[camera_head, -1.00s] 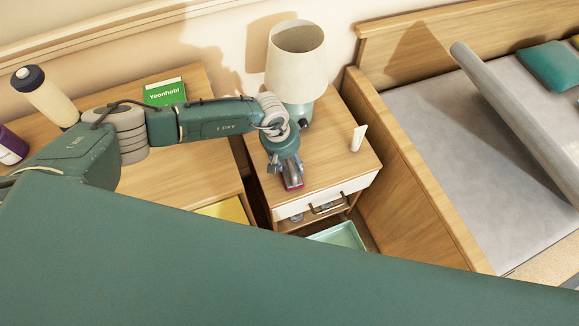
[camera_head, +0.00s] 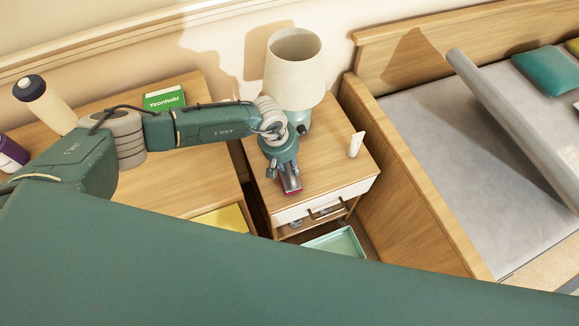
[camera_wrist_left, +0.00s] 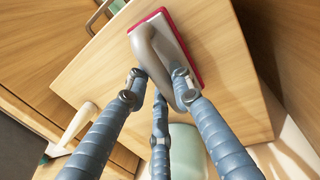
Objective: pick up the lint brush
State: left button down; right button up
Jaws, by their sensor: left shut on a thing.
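The lint brush (camera_head: 291,186) is grey with a red edge. It is at the front part of the nightstand top (camera_head: 325,165), under my left gripper (camera_head: 284,172). In the left wrist view, the blue-grey fingers of the left gripper (camera_wrist_left: 163,92) are around the brush's grey handle (camera_wrist_left: 152,55), and the red rim (camera_wrist_left: 185,48) shows beyond it. The gripper is shut on the handle. I cannot tell whether the brush touches the wood or is just above it. My right gripper is not in view.
A lamp (camera_head: 294,70) stands behind the gripper, close to the wrist. A white tube (camera_head: 356,145) stands upright at the nightstand's right. A mint tray (camera_head: 338,243) is below the front. The bed's wooden side panel (camera_head: 400,190) borders the right. A desk (camera_head: 165,175) is left.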

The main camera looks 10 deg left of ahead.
pick_arm(q)
jog(key=w+d+p+v, duration=0.1)
jog(key=p+v, duration=0.4)
jog(key=v, duration=0.4)
jog(key=w+d+p+v, duration=0.1)
jog(key=d+p+v, duration=0.1)
jog(key=p+v, duration=0.3)
jog(key=v, duration=0.5)
jog(key=shift+p, duration=0.35)
jog(key=shift+d+r, duration=0.1)
jog(key=shift+d, duration=0.05)
jog(key=c, duration=2.2)
grip_release()
jog(key=c, duration=0.3)
